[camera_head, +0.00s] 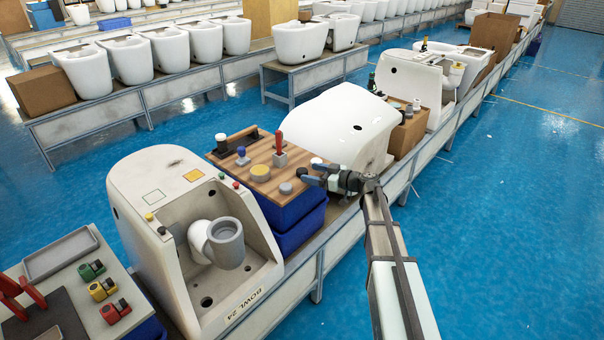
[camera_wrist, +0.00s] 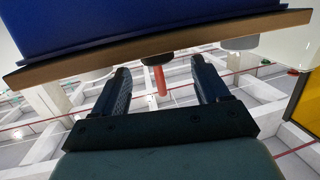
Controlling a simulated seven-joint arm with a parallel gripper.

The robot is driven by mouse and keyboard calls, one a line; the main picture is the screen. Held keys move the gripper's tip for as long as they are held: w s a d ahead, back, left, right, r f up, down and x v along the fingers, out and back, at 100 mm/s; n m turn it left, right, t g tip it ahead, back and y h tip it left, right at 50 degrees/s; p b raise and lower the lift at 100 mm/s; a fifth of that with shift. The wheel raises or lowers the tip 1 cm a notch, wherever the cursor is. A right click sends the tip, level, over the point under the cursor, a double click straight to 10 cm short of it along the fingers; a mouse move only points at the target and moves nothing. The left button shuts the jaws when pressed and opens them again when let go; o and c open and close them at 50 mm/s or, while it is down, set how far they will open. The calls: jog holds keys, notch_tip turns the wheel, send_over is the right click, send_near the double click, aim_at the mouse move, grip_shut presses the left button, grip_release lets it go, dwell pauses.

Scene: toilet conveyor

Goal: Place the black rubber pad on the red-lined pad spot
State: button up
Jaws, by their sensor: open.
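My gripper (camera_head: 322,178) is open and empty at the right edge of a wooden-topped stand (camera_head: 232,168). In the wrist view, the two dark fingers of my gripper (camera_wrist: 162,78) are spread apart, with a red handle (camera_wrist: 160,82) visible beyond them. A flat black piece (camera_head: 238,141) lies at the back left of the wooden top, away from my gripper; I cannot tell whether it is the rubber pad. I cannot make out a red-lined spot.
The wooden top carries a red-handled tool (camera_head: 280,152), a blue-knobbed tool (camera_head: 242,156), a yellow disc (camera_head: 260,172) and grey discs. Blue bins (camera_head: 298,232) sit below it. A white bowl (camera_head: 342,125) stands close behind my gripper. The blue floor at right is clear.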

aim_at(304, 171)
jog(key=shift+x, duration=2.6)
jog(key=shift+w+d+f, duration=0.1)
jog(key=c, duration=1.1)
